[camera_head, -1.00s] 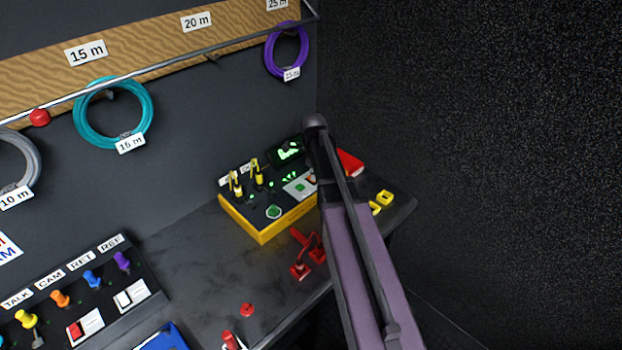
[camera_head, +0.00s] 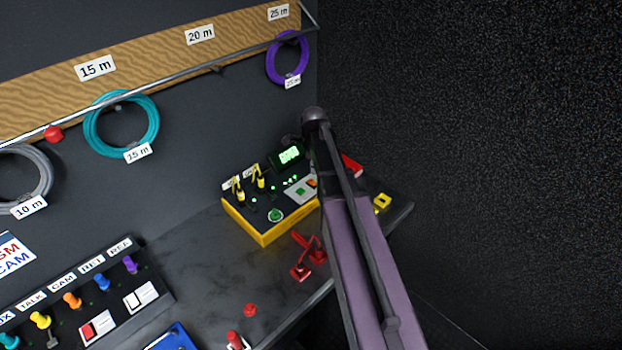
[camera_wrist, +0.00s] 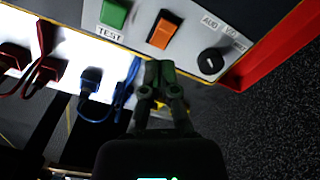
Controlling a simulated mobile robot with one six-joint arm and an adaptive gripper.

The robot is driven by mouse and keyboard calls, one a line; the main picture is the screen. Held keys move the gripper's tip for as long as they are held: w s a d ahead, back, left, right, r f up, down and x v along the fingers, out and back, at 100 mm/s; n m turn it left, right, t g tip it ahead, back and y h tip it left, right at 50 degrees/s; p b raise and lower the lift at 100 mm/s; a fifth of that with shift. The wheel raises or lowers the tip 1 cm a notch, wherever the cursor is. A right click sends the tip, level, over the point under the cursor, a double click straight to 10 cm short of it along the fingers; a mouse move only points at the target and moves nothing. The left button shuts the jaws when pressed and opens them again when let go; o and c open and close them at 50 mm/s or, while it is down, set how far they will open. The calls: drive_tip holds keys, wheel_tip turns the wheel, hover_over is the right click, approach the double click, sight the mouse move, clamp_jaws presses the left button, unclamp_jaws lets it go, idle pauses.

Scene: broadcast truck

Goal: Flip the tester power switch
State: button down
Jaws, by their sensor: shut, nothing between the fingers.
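The yellow tester (camera_head: 262,236) stands on the dark counter, its display (camera_head: 289,155) lit green with several green lights. In the wrist view its panel carries an orange rocker switch (camera_wrist: 164,29), a green button (camera_wrist: 114,13) above a TEST label, and a black knob (camera_wrist: 211,62). No label naming the power switch is readable. My gripper (camera_wrist: 160,68) is shut and empty, its fingertips just below the orange switch in the wrist view. I cannot tell whether they touch the panel. In the head view my arm hides the gripper and the tester's right end.
Red plugs (camera_wrist: 14,56) and a blue plug (camera_wrist: 92,82) sit left of my gripper in the wrist view. Red connectors (camera_head: 301,272) lie before the tester. A yellow piece (camera_head: 382,202) and a red object (camera_head: 352,166) are to its right. A switch panel (camera_head: 90,285) stands lower left.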

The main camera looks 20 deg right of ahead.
drive_tip(key=shift+r+p, duration=0.9)
drive_tip(key=shift+r, duration=0.2)
drive_tip(key=s+a+n, duration=1.4)
drive_tip(key=s+n, duration=0.3)
drive_tip(key=n, duration=0.8)
drive_tip(key=shift+a+n, duration=0.25)
drive_tip(key=shift+n, duration=0.05)
drive_tip(key=shift+w, duration=0.1)
